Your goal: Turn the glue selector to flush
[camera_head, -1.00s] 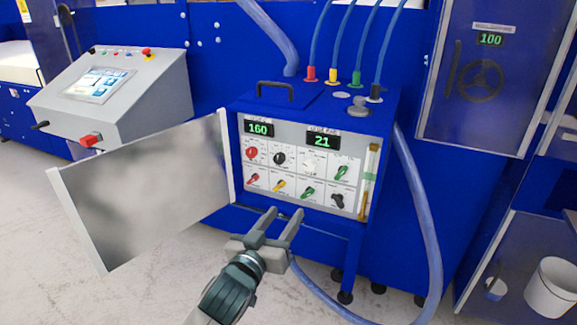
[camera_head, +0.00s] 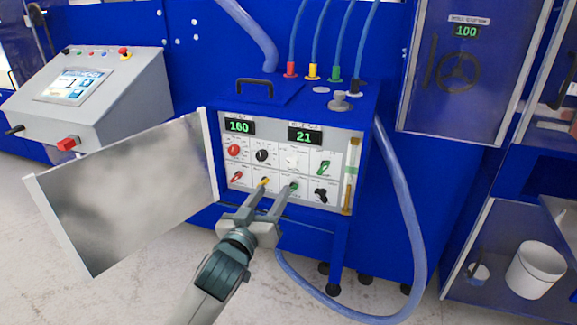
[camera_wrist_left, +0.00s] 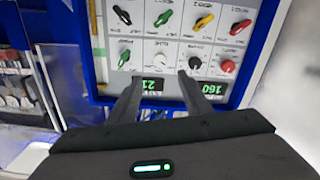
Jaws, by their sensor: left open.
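The control panel (camera_head: 226,200) of the blue cabinet carries two rows of knobs and two green displays, 160 and 21. The lower row has a red (camera_head: 237,176), a yellow (camera_head: 265,181), a green (camera_head: 294,185) and a black selector (camera_head: 321,195). Labels are too small to read, so I cannot tell which is the glue selector. My left gripper (camera_head: 277,187) is open and empty in front of the lower row, its fingertips overlapping the yellow and green selectors. In the left wrist view the panel is upside down, with the open fingers (camera_wrist_left: 160,77) below the knobs; contact is unclear. My right gripper is not in view.
An open metal door (camera_head: 130,195) stands left of the panel. A hose (camera_head: 410,210) loops down on the right. A grey console (camera_head: 90,95) is at the left. A white bucket (camera_head: 535,268) stands at the lower right.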

